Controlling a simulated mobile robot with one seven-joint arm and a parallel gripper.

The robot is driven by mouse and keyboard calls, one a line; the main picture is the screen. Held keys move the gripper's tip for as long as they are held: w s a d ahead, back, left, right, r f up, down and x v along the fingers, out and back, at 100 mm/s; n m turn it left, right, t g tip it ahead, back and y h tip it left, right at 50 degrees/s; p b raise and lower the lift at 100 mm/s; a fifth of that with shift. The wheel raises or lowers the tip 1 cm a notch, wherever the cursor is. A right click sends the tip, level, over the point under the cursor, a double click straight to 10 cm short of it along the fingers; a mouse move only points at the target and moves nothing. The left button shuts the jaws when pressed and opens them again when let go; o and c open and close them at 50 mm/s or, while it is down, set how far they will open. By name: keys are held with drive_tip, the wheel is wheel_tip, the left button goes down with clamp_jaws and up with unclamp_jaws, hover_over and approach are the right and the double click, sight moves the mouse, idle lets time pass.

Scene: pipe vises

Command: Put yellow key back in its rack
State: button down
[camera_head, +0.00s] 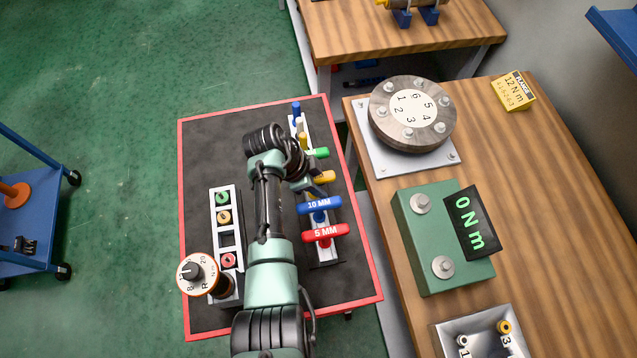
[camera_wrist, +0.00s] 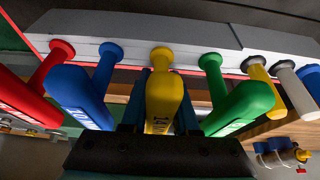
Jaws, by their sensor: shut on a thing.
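The yellow key (camera_wrist: 163,100) is between the two dark fingers of my gripper (camera_wrist: 163,96) in the wrist view, which are shut on it. Its handle also shows in the head view (camera_head: 323,177), partly covered by my gripper. The key is in line with the other keys along the pale rack (camera_wrist: 205,35), between a blue key (camera_wrist: 82,95) and a green key (camera_wrist: 240,105). Its collar is at the rack's edge like its neighbours'. I cannot tell how deep its shaft sits. In the head view, my arm hides part of the rack.
A red key (camera_head: 325,233) stands beside the blue 10 MM key (camera_head: 319,204). A socket rack (camera_head: 214,260) and a torque wrench dial (camera_head: 196,273) are left of my arm on the dark, red-edged table (camera_head: 200,150). The wooden bench (camera_head: 550,200) is at right.

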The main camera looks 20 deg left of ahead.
idle(0.5)
drive_tip(key=c, duration=0.6)
unclamp_jaws()
drive_tip(key=b+v, duration=0.1)
drive_tip(key=v, duration=1.2)
drive_tip(key=shift+f, duration=0.1)
drive_tip(key=shift+w, duration=0.1)
